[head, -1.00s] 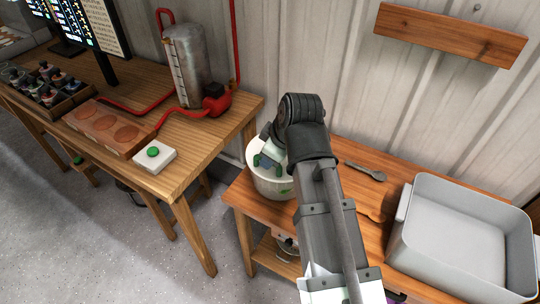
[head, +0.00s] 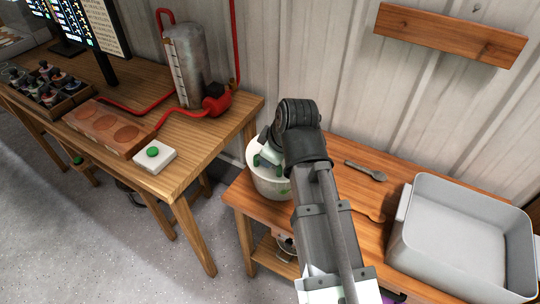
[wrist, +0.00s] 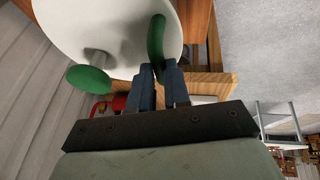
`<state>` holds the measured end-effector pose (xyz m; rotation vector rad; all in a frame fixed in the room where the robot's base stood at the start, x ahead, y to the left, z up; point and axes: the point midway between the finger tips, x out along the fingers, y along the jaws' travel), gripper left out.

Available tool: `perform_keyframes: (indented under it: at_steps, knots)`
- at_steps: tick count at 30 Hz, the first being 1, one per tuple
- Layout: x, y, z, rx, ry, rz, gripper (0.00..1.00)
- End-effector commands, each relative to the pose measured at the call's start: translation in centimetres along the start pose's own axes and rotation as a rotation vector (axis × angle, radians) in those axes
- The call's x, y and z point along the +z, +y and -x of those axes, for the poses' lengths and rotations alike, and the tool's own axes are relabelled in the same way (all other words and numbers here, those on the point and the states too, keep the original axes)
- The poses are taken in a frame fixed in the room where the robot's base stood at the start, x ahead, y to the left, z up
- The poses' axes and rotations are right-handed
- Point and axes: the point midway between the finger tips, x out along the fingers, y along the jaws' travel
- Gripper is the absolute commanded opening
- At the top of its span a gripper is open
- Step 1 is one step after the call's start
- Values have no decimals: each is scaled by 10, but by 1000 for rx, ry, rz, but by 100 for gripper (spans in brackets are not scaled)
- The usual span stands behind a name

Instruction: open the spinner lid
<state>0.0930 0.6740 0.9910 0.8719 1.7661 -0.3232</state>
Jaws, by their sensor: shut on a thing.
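The spinner is a white tub (head: 270,187) with a green leaf mark, standing upright at the left end of the low wooden table. My wrist partly hides its top in the head view. In the wrist view its round white lid (wrist: 120,45) fills the upper left. The lid bears a green knob (wrist: 89,79) on a pale stalk and a curved green handle (wrist: 156,38). My gripper (wrist: 158,70) is shut on the green handle, its blue-grey fingertips at the handle's end. I cannot tell whether the lid is raised from the tub.
A grey basin (head: 460,240) stands at the low table's right, with a grey spoon-like tool (head: 366,171) behind my arm. A higher workbench (head: 185,178) on the left holds a white box with a green button (head: 154,156) and a metal tank (head: 186,65). The wall is close behind.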

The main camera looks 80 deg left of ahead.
Motion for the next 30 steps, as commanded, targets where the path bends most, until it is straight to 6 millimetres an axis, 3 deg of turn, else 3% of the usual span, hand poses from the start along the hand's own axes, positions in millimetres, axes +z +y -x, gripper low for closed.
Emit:
perform_keyframes:
  at_steps: [20,30]
  knots:
    - [-1,2,3,1,0,0,0]
    - [-13,28,29,5,1,-1,0]
